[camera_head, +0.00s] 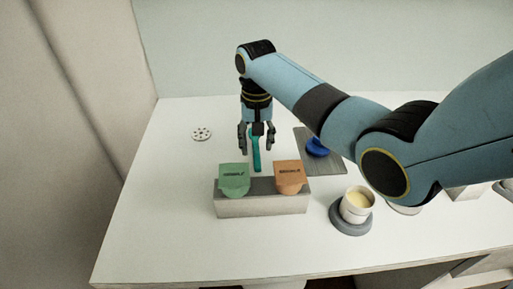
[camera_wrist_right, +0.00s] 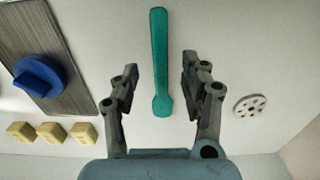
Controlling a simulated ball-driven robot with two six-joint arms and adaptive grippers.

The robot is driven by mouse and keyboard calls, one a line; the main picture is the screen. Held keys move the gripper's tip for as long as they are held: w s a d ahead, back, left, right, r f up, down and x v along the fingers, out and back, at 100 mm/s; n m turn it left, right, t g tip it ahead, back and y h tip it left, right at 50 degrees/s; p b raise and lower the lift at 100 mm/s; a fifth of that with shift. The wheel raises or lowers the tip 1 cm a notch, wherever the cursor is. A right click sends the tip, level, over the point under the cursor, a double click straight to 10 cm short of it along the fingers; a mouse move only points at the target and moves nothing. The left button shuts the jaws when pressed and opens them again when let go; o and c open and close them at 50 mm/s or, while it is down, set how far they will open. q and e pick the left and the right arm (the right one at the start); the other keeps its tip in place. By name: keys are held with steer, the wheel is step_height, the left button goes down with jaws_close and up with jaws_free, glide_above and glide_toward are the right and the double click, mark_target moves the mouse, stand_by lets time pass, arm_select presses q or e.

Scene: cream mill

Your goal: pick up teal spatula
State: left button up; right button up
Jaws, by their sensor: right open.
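The teal spatula (camera_head: 256,155) shows below my right gripper (camera_head: 257,146) in the head view, behind the grey block. In the right wrist view the spatula (camera_wrist_right: 159,60) runs lengthwise between the two open fingers (camera_wrist_right: 160,75), with clear space on both sides. Its wider end lies toward the gripper's palm. The fingers do not touch it. My right gripper is open and empty. How far the fingertips are above the table is hard to tell. My left gripper is not in view.
A grey block (camera_head: 262,206) holds a green packet (camera_head: 234,177) and an orange packet (camera_head: 289,175) just in front. A dark board (camera_head: 332,160) with a blue object (camera_head: 317,147) lies to the right. A white perforated disc (camera_head: 202,134) lies left. A cup (camera_head: 356,204) stands front right.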

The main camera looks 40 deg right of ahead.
mark_target(256, 147)
step_height(256, 147, down, 3)
steer(key=shift+r, duration=0.15)
jaws_close()
